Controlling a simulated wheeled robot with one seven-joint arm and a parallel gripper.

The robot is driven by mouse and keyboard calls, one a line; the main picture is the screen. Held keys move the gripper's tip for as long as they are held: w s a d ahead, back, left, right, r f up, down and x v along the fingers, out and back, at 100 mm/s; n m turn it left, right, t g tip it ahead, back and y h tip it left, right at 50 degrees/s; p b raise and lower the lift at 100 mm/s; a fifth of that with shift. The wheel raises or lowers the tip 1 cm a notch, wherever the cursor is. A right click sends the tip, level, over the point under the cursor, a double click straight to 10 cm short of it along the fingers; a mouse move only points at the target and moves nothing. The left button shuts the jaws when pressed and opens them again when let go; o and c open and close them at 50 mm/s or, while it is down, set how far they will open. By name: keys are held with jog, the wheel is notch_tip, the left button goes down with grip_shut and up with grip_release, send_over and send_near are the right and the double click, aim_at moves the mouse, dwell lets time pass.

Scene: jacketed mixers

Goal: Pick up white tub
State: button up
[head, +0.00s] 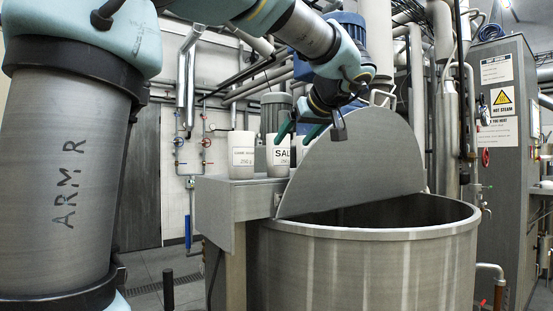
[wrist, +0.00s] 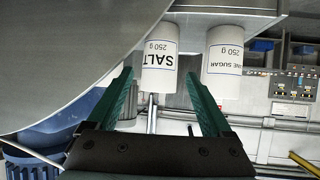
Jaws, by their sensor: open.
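White tubs stand in a row on the grey shelf beside the mixer. One labelled SALT 250 g (head: 279,160) is in the middle in the head view; left of it is another tub (head: 242,158), whose label is hard to read there. A white sliver right of the salt tub is mostly hidden by my gripper and the lid. My gripper (head: 311,133) is open near the salt tub, above the shelf. In the wrist view my open green fingers (wrist: 158,80) frame the salt tub (wrist: 159,45), with gaps on both sides.
The half-round steel lid (head: 355,165) stands raised close to my gripper, over the open mixer bowl (head: 365,260). The grey shelf (head: 225,200) holds the tubs. Pipes and motors crowd the back. A cabinet with a hot steam sign (head: 502,100) stands right.

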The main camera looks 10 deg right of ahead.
aim_at(283, 152)
jog(key=p+x, duration=0.1)
jog(key=x, duration=0.3)
jog(key=shift+p+x, duration=1.25)
jog(key=shift+x, duration=1.4)
jog(key=shift+s+f, duration=0.1)
jog(key=c, duration=1.3)
grip_shut()
